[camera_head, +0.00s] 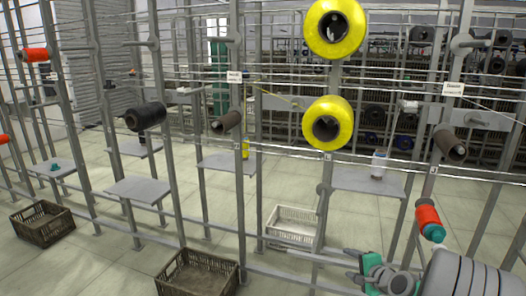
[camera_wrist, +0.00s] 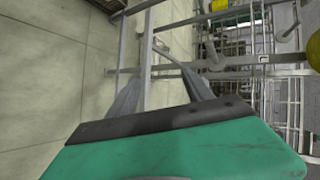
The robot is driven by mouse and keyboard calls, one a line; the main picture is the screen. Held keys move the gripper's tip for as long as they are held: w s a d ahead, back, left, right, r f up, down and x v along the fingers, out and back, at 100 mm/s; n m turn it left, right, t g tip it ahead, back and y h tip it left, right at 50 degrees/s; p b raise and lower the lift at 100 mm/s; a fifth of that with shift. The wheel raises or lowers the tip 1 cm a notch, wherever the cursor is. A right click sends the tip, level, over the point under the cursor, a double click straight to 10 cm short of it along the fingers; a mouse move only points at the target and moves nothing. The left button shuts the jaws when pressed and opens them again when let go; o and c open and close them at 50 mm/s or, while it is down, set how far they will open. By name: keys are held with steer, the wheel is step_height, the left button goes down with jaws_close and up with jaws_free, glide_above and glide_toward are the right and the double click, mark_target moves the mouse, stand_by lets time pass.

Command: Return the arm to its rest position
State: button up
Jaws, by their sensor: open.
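My gripper (camera_head: 352,266) is at the lower right of the head view, in front of the rack near the floor. Its body is green, and my arm reaches in from the right edge. In the wrist view the two grey fingers of my gripper (camera_wrist: 160,78) stand apart beyond a dark bar. I see nothing held between them. Rack bars and pale floor show behind them.
The grey rack carries yellow bobbins (camera_head: 327,123), a black bobbin (camera_head: 146,116) and a red bobbin (camera_head: 429,222) close above my arm. A white crate (camera_head: 291,233) and dark crates (camera_head: 197,281) stand on the floor. Tiled floor (camera_head: 85,262) lies clear at lower left.

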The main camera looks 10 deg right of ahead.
steer(key=s+a+r+n+g+p, duration=0.3)
steer(key=a+r+n+p, duration=0.15)
steer(key=a+r, duration=0.4)
steer(key=s+a+r+n+g+p, duration=0.35)
steer(key=a+r+n, duration=0.25)
steer(key=a, duration=0.5)
steer(key=s+a+r+n+g+p, duration=0.1)
steer(key=s+a+r+n+p, duration=0.1)
steer(key=s, duration=0.3)
steer(key=s+a+r+n+p, duration=0.2)
steer(key=s+a+r, duration=0.1)
steer(key=s, duration=0.3)
steer(key=s+a+r+n+g+h+p, duration=0.1)
steer(key=s+a+r+n, duration=0.1)
steer(key=s, duration=0.3)
steer(key=shift+s+a+r+n+g+p, duration=0.2)
steer(key=shift+r+n+g+p, duration=0.2)
steer(key=shift+r+n, duration=0.15)
